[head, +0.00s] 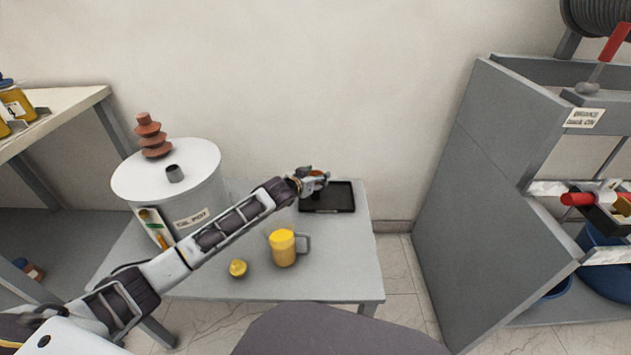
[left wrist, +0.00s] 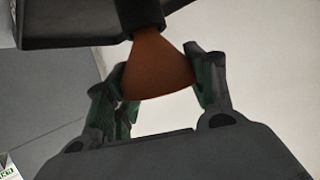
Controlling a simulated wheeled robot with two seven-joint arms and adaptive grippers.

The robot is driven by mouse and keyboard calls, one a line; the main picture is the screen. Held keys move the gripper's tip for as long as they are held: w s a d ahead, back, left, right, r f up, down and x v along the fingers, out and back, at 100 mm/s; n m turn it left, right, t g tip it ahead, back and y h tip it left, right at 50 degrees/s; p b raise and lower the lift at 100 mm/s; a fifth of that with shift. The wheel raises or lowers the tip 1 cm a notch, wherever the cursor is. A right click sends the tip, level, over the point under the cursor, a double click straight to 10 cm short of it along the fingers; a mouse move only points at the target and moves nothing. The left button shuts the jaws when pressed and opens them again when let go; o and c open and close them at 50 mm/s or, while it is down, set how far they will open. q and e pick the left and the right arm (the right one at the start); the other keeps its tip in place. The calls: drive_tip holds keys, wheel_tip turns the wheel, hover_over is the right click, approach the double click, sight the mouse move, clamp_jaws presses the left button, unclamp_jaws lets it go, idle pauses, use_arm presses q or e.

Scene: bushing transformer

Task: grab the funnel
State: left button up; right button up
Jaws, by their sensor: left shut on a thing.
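The funnel (head: 316,171) is a small orange-brown cone, seen at the far side of the grey table above the black tray. In the left wrist view the funnel (left wrist: 158,66) shows as an orange-brown flared cone with a dark narrow part. My left gripper (head: 318,180) reaches across the table to it; in the left wrist view the gripper (left wrist: 160,85) has one finger on each side of the cone and is shut on it. In the head view the fingers hide part of the funnel. My right gripper is in neither view.
The black tray (head: 327,205) lies on the grey table (head: 335,262). A yellow mug (head: 283,250) and a yellow cap (head: 238,268) stand in front of my left arm. A grey tank (head: 205,190) with a terracotta bushing (head: 152,136) stands at left. A grey cabinet (head: 490,150) is at right.

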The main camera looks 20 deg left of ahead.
use_arm(q)
drive_tip(key=shift+r+p, duration=0.35)
drive_tip(key=shift+r, duration=0.5)
drive_tip(key=shift+r+p, duration=0.4)
drive_tip(key=shift+r, duration=0.55)
wheel_tip(320, 180, up, 6)
drive_tip(key=p, duration=0.2)
drive_tip(key=shift+r, duration=0.25)
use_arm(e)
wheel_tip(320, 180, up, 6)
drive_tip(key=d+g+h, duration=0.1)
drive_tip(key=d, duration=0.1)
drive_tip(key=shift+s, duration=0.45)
